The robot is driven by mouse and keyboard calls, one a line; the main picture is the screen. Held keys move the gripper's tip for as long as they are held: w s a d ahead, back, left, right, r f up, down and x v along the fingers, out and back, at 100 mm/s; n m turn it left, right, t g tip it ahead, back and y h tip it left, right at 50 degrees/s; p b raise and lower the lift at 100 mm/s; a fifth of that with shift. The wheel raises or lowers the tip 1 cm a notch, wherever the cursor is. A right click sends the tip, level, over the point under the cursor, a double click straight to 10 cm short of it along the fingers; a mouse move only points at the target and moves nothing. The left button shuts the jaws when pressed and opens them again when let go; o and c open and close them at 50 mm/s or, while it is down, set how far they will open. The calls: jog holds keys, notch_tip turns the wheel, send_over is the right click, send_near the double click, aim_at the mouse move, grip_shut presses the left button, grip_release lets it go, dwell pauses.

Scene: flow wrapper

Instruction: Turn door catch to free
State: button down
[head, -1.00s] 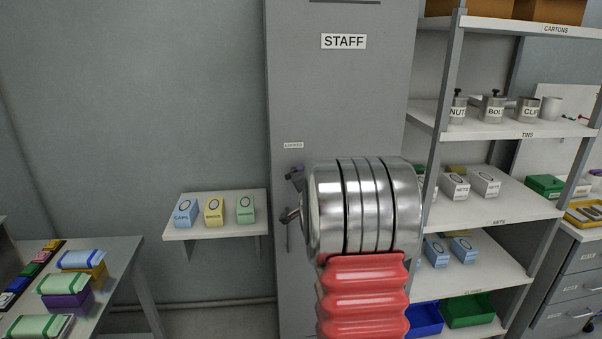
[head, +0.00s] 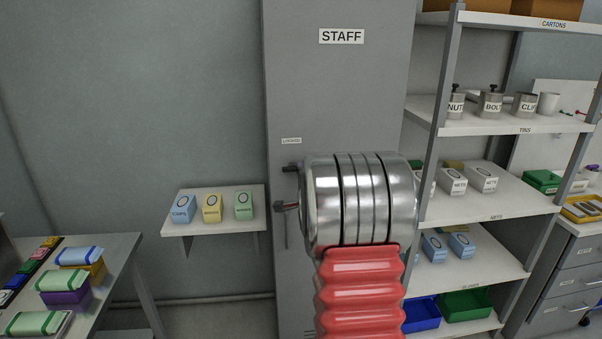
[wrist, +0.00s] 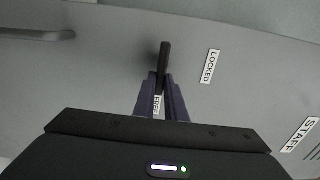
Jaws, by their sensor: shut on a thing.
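The grey STAFF door (head: 335,100) stands ahead and carries the catch. In the wrist view, the catch (wrist: 164,55) is a dark narrow bar standing out between the purple fingers of my gripper (wrist: 163,90), which are shut on it. The bar is roughly upright in that picture. A LOCKED label (wrist: 210,66) is to its right, and a FREE label (wrist: 157,104) shows between the fingers. In the head view, my silver and red arm hides most of the catch area. The LOCKED label (head: 291,141) shows just above it.
A door handle (wrist: 38,34) is at upper left in the wrist view. Shelving (head: 500,210) with tins and boxes stands close on the right. A small wall shelf (head: 215,222) with several boxes and a bench (head: 115,255) are on the left.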

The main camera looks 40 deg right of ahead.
jog(key=shift+s+f, duration=0.1)
jog(key=shift+f, duration=0.15)
jog(key=c, duration=2.1)
grip_release()
jog(key=o, duration=0.3)
jog(key=shift+r, duration=0.1)
jog(key=v, duration=1.3)
jog(key=shift+s+a, duration=0.25)
jog(key=shift+a, duration=0.05)
